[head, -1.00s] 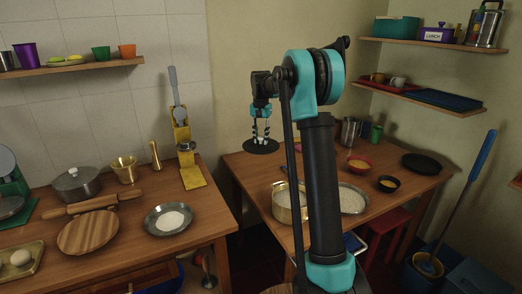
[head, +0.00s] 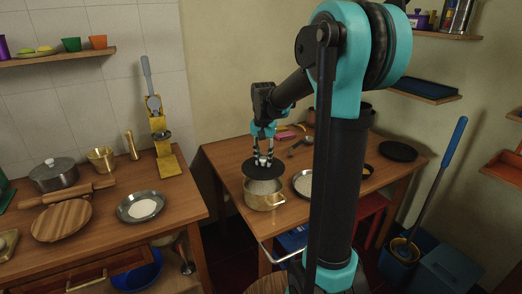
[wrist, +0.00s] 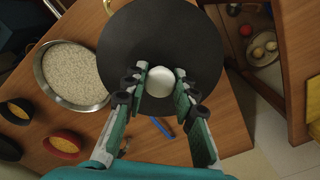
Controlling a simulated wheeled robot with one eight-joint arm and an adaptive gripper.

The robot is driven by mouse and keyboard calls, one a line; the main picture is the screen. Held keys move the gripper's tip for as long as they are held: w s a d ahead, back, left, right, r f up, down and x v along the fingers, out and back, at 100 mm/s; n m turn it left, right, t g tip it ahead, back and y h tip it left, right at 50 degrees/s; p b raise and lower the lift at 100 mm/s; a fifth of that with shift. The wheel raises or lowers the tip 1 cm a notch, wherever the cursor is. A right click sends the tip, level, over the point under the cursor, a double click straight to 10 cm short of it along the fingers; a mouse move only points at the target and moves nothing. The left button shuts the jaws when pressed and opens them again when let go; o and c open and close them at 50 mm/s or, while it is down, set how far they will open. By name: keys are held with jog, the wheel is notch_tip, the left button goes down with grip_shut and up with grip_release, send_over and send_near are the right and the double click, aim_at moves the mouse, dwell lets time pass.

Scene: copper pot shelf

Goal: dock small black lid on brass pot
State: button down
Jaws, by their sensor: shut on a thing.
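The small black lid (head: 256,173) is a flat dark disc with a pale knob (wrist: 160,77). My gripper (head: 264,161) is shut on the knob and holds the lid roughly level. In the wrist view the two green-sided fingers of my gripper (wrist: 160,88) flank the knob. The brass pot (head: 264,201) stands on the right-hand table, with pale contents showing below the lid's front edge. The lid is above the pot's back part, apparently apart from the rim. In the wrist view the lid (wrist: 165,30) hides most of what lies beneath it.
A shallow pan of pale grain (head: 303,184) stands close right of the pot, also in the wrist view (wrist: 72,75). A larger black disc (head: 398,151) lies at the table's right. The left counter holds a rolling pin (head: 66,194) and a yellow press (head: 165,160).

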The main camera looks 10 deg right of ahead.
aim_at(264, 158)
jog(key=shift+f, duration=2.9)
jog(key=shift+f, duration=0.55)
jog(key=c, duration=1.5)
grip_release()
jog(key=shift+r, duration=5.5)
jog(key=shift+s, duration=0.1)
jog(key=s+d+f+n+t, duration=0.1)
jog(key=s+f, duration=0.4)
jog(key=s, duration=0.2)
jog(key=s+d+f+n+t, duration=0.1)
jog(key=s+f+n, duration=0.1)
jog(key=s+f, duration=0.3)
jog(key=s+d+f+n+t, duration=0.2)
jog(key=s+f, duration=0.3)
jog(key=s, duration=0.4)
jog(key=shift+s+f, duration=0.35)
jog(key=shift+s, duration=0.05)
